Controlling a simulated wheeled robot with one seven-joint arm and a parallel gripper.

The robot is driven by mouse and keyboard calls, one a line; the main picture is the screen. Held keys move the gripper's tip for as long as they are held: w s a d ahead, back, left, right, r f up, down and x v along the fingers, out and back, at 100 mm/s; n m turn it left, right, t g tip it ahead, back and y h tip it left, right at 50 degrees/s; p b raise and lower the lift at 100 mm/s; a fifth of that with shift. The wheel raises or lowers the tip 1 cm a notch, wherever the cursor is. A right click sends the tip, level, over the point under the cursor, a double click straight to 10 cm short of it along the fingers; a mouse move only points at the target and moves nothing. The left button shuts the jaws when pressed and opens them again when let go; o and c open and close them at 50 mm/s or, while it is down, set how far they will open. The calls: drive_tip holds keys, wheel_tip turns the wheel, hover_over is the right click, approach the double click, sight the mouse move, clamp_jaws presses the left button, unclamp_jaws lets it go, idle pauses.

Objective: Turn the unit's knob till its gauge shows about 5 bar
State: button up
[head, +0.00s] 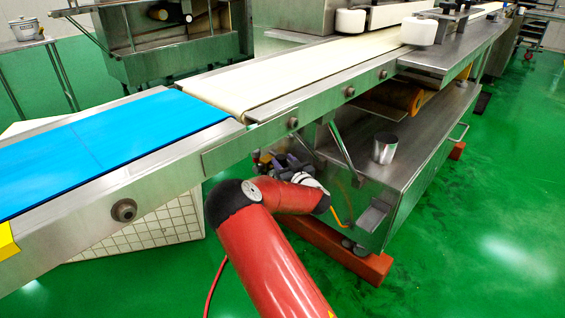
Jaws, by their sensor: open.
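My red arm reaches in from the bottom and bends under the conveyor's near side in the head view. At its end, my gripper (281,165) shows only as a small dark shape below the conveyor frame, partly hidden behind my own wrist. It is open, and its fingertips cannot be made out. Small dark and reddish parts lie close around it, too small and cluttered to tell apart. I cannot pick out the unit, its knob or its gauge there, nor tell whether the gripper touches anything.
The conveyor, with a blue belt (120,135) and a cream belt (290,75), runs above my gripper. A steel cabinet (405,175) with a metal cup (385,148) stands to the right. A white tiled block (150,228) is at left. Green floor is open at right.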

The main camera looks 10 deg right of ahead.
drive_tip(key=shift+w+a, duration=0.15)
drive_tip(key=shift+w, duration=0.35)
drive_tip(key=shift+c, duration=0.3)
drive_tip(key=c, duration=0.6)
drive_tip(key=shift+c, duration=0.2)
drive_tip(key=shift+r+m+h, duration=0.1)
drive_tip(key=shift+m+h, duration=0.2)
drive_tip(key=shift+h, duration=0.2)
